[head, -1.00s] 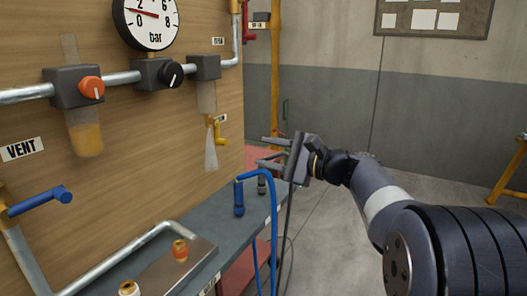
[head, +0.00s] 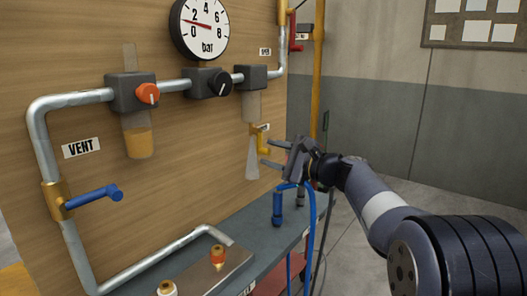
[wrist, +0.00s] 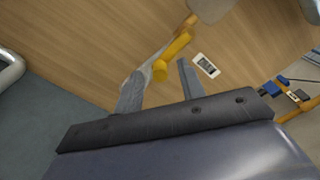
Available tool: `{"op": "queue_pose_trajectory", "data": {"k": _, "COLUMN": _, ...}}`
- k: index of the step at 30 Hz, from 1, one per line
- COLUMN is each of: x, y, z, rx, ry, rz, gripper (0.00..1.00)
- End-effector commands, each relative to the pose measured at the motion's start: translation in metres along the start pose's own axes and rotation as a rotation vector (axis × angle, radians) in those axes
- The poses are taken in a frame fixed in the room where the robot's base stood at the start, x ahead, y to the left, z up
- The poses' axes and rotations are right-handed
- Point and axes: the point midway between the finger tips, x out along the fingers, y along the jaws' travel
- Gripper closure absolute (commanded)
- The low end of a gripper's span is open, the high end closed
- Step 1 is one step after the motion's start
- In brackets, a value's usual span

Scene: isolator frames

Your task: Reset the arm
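My gripper (head: 274,155) is held out in front of the wooden panel, above the bench, at the end of my arm on the right of the head view. Its two fingers are apart with nothing between them. In the wrist view the gripper (wrist: 160,92) also shows open, with the yellow valve handle (wrist: 172,56) beyond the fingers. In the head view that yellow handle (head: 262,146) is just above and left of the fingertips. I cannot tell the exact gap between fingers and handle, but no grasp shows.
The panel (head: 90,140) carries pipes, a bar gauge (head: 200,28), an orange knob (head: 147,94), a black knob (head: 219,83) and a blue vent lever (head: 95,198). Blue tools or hoses (head: 278,207) stand on the bench (head: 262,243) below my gripper. The floor at right is clear.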

Motion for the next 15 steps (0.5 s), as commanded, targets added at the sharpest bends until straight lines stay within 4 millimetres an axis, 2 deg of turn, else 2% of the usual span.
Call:
{"op": "queue_pose_trajectory", "data": {"k": 8, "x": -0.002, "y": 0.000, "z": 0.000, "rx": -0.002, "ry": 0.001, "rz": 0.000, "gripper": 0.62}}
{"op": "queue_pose_trajectory", "data": {"k": 11, "x": -0.009, "y": -0.001, "z": -0.001, "rx": -0.011, "ry": 0.002, "rz": -0.002, "gripper": 0.62}}
{"op": "queue_pose_trajectory", "data": {"k": 15, "x": -0.030, "y": -0.002, "z": -0.001, "rx": -0.014, "ry": 0.004, "rz": -0.002, "gripper": 0.62}}
